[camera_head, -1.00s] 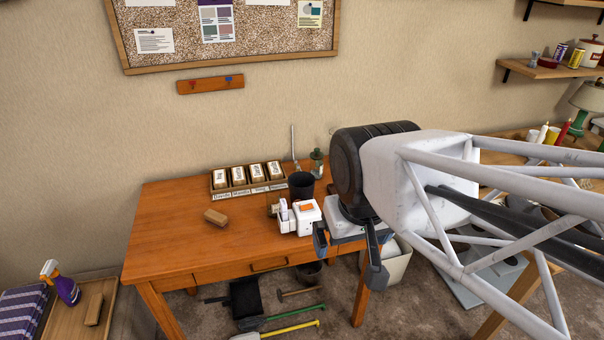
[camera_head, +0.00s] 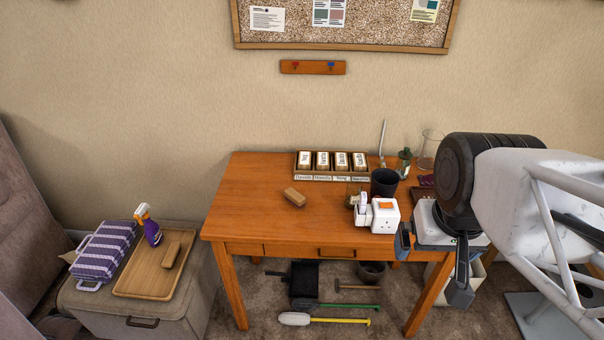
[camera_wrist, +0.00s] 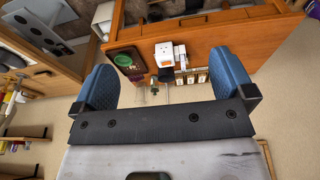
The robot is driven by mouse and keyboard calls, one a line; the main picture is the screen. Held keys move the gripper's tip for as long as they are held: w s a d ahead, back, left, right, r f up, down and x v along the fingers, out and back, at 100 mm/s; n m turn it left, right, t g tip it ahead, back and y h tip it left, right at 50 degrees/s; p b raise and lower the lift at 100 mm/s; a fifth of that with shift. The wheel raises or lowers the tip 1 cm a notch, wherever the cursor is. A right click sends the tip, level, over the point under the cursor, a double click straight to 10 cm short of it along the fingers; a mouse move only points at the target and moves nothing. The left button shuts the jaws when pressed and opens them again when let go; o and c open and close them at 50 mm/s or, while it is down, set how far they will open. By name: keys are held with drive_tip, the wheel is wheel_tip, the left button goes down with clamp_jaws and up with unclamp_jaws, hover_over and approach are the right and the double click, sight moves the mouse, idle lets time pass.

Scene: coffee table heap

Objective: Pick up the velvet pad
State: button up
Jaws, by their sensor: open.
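I cannot identify the velvet pad with certainty. A flat dark red piece lies at the right end of the wooden desk (camera_head: 250,215), partly hidden by my arm. In the wrist view a dark red panel with a wooden rim (camera_wrist: 125,72) shows, with a round green thing (camera_wrist: 123,60) over it. A brown block (camera_head: 294,197) lies on the desk, and a similar brown block (camera_head: 171,254) is on the wooden tray (camera_head: 130,285). My gripper (camera_head: 433,263) is open and empty, at the desk's front right. In the wrist view, nothing is between its blue fingers (camera_wrist: 163,65).
A white box (camera_head: 385,216), a black cup (camera_head: 384,182) and a labelled card rack (camera_head: 331,166) stand on the desk. A purple spray bottle (camera_head: 150,228) and a striped bag (camera_head: 103,250) are at left. Tools lie below the desk. The desk's left part is mostly clear.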

idle(0.7)
drive_tip(key=n+g, duration=0.3)
drive_tip(key=n, duration=2.4)
hover_over(294, 193)
drive_tip(key=f, duration=2.5)
drive_tip(key=shift+s+d+f, duration=0.2)
drive_tip(key=shift+d+f, duration=0.05)
drive_tip(key=shift+d, duration=0.15)
drive_tip(key=shift+w+a+f, duration=0.3)
drive_tip(key=shift+a+f, duration=0.05)
drive_tip(key=shift+f, duration=0.15)
drive_tip(key=shift+f, duration=0.1)
